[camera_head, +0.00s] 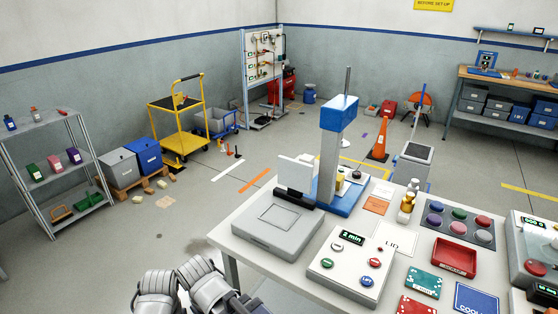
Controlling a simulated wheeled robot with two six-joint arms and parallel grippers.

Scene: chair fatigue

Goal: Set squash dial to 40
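I cannot make out a dial marked squash. A pale control panel (350,262) lies on the table, with a green display (349,237) reading about "2 min", red buttons and a blue button marked "LIFT". A grey machine (540,245) at the right edge has a green display reading about "500 g" and a red round button or knob (535,268); it is partly cut off. A blue-headed press (338,113) stands behind the panel. Grey rounded links of my arms show at the bottom left, short of the table. No gripper fingers are visible.
The white table (232,244) also holds a grey flat unit (278,228), a red scrap tray (455,257), a board of coloured round pads (458,221) and flat cards in front. Open floor (100,265) lies left of the table. An orange cone (379,141) stands behind.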

